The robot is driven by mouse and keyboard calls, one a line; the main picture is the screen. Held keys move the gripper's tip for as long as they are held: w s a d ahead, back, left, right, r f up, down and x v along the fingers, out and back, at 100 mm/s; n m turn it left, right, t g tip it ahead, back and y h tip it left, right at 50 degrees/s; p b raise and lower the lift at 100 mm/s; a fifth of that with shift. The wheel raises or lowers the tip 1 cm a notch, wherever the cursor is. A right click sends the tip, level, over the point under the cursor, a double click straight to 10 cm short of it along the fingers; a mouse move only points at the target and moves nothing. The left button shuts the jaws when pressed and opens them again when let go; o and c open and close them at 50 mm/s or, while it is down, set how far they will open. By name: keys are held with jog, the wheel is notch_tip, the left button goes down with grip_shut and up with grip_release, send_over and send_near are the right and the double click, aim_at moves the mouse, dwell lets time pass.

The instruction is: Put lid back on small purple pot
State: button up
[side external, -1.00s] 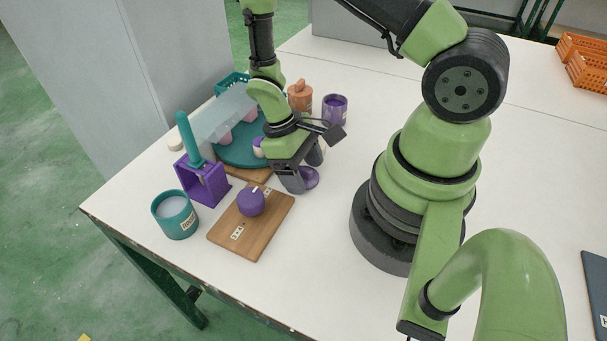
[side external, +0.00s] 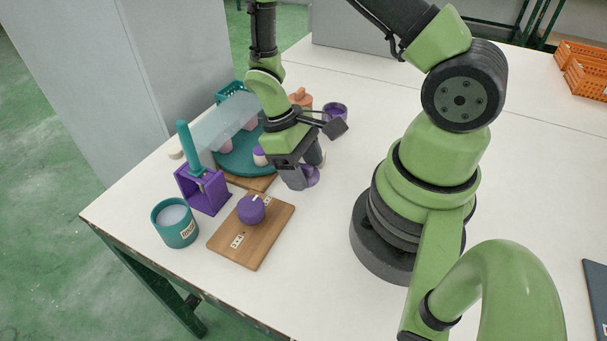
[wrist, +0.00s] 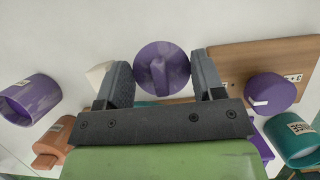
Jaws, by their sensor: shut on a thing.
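A streaked purple lid (wrist: 162,60) with a raised bar-shaped handle sits between the two fingers of my gripper (wrist: 163,76) in the wrist view. My gripper is shut on its sides. In the side view my gripper (side external: 303,178) is low over the table, right of the wooden boards, and the lid (side external: 313,176) shows partly behind the fingers. I cannot tell whether it touches the table. The small purple pot (side external: 337,109) stands uncovered behind my gripper, partly hidden by the wrist. In the wrist view the open pot (wrist: 30,100) is at the left.
A wooden board (side external: 275,229) with a round purple object (side external: 251,209) lies in front. A teal cup (side external: 175,228) and purple holder (side external: 208,196) stand at left. A teal round tray (side external: 238,158) and orange lidded pot (side external: 301,97) are behind. Table right of my gripper is clear.

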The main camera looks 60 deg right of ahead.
aim_at(303, 165)
notch_tip(303, 165, up, 6)
jog(key=shift+w+d+r, duration=0.1)
jog(key=shift+r, duration=0.25)
jog(key=w+d+r+m+t+y, duration=0.1)
jog(key=d+r+m+t+y, duration=0.2)
jog(key=d+m, duration=1.3)
jog(key=shift+w+d+f+n+g+y, duration=0.15)
jog(key=shift+d+f+n, duration=0.5)
jog(key=shift+f, duration=0.35)
jog(key=shift+d+f+n+g+y, duration=0.1)
jog(key=shift+d+f+n+y, duration=0.1)
jog(key=shift+d+f+n, duration=0.65)
jog(key=shift+w+d+f+n+g+y, duration=0.15)
jog(key=shift+d+f+n, duration=0.25)
jog(key=shift+f, duration=0.75)
jog(key=shift+a+f, duration=0.15)
jog(key=o, duration=1.1)
jog(key=shift+r, duration=3.55)
